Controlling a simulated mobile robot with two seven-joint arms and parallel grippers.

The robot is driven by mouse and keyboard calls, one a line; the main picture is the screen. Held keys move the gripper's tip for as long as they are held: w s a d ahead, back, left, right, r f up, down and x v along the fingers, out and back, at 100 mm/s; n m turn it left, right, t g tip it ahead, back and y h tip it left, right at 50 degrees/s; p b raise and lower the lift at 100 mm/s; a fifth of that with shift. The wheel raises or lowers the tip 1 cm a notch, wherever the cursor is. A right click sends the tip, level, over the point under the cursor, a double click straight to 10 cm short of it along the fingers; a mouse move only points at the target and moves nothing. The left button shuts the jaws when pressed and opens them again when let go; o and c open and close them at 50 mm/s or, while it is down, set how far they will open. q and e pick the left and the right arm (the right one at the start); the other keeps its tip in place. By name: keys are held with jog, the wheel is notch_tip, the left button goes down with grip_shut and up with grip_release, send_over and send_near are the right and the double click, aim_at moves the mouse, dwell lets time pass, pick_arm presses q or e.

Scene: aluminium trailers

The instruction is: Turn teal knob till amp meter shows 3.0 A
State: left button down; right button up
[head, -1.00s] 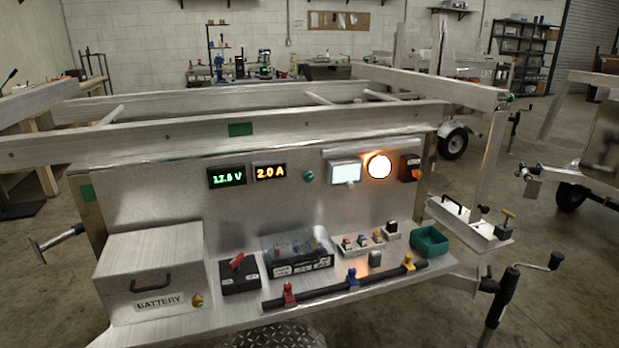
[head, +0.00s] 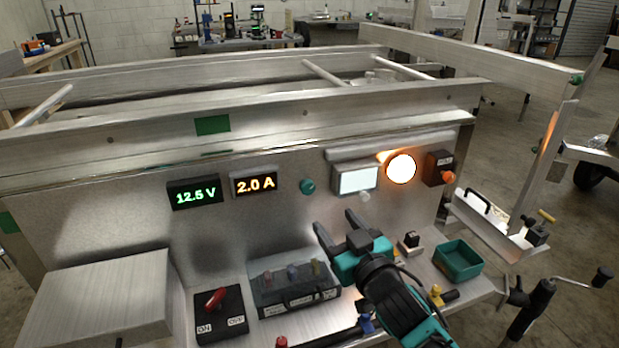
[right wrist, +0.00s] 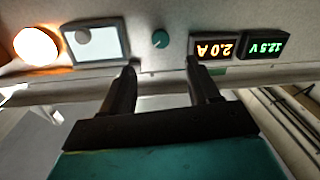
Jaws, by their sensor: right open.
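The teal knob (head: 307,186) sits on the upright metal panel, right of the amp meter (head: 255,184), which reads 2.0 A in orange. A volt meter (head: 195,193) left of it reads 12.5 V in green. My right gripper (head: 335,229) is open and empty, below and slightly right of the knob, apart from it. In the right wrist view the knob (right wrist: 160,39) shows beyond the gap between the open fingers (right wrist: 162,72), and the amp meter (right wrist: 214,48) reads 2.0 A upside down. My left gripper is not in view.
Right of the knob are a white lit screen (head: 358,180), a glowing orange lamp (head: 400,168) and a box with an orange knob (head: 440,168). On the shelf below are a red switch box (head: 219,314), a clear-covered box (head: 292,285) and a green bin (head: 458,261).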

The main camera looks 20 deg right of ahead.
aim_at(309, 189)
jog(key=w, duration=0.4)
jog(key=w+a, duration=0.1)
jog(key=w, duration=0.7)
jog(key=shift+w+a+r+b, duration=0.15)
jog(key=shift+w+a+b, duration=0.1)
jog(key=shift+w+b, duration=0.1)
jog(key=c, duration=1)
